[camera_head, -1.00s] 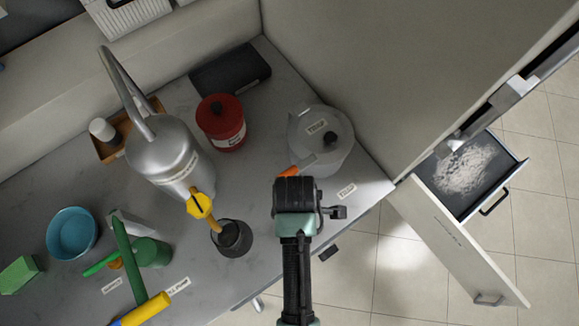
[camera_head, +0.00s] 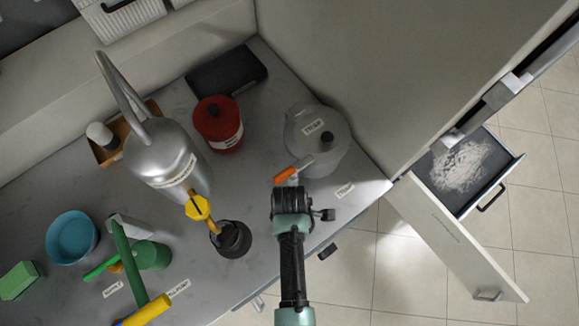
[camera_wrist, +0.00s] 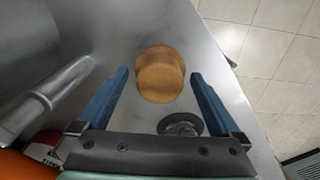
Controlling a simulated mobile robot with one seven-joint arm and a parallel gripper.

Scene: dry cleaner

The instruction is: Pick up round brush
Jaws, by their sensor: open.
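My gripper (camera_head: 293,200) is over the counter near its front edge in the head view. In the wrist view its two blue fingers (camera_wrist: 160,100) are spread apart and empty. A round tan wooden piece (camera_wrist: 160,74), which looks like the round brush, shows between and beyond the fingertips, apart from both. A dark round patch (camera_wrist: 180,125) shows below it, near the right finger; I cannot tell what it is. I cannot make out the tan piece beside my gripper in the head view.
An orange-handled tool (camera_head: 287,174) lies just above my gripper. A lidded translucent pot (camera_head: 318,140) and a red canister (camera_head: 218,124) stand behind. A dark pot (camera_head: 231,240) and a silver can (camera_head: 168,155) stand left. An open drawer (camera_head: 462,170) juts out at right.

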